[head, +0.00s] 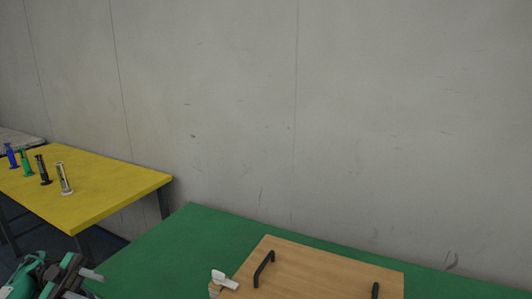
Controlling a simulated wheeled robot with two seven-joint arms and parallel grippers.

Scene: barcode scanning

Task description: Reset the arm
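My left gripper (84,284) is at the bottom left corner, beside the left edge of the green table (170,245). It is black with pale fingers on a teal arm. The two fingers stand apart with nothing visible between them, and its lower part is cut off by the frame. My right arm and gripper are not in view.
A wooden board or tray (320,272) with black handles lies on the green table. A small white object (223,280), perhaps a scanner, is at its left edge. A yellow table (110,190) at left holds several upright items, including a silver one (64,180).

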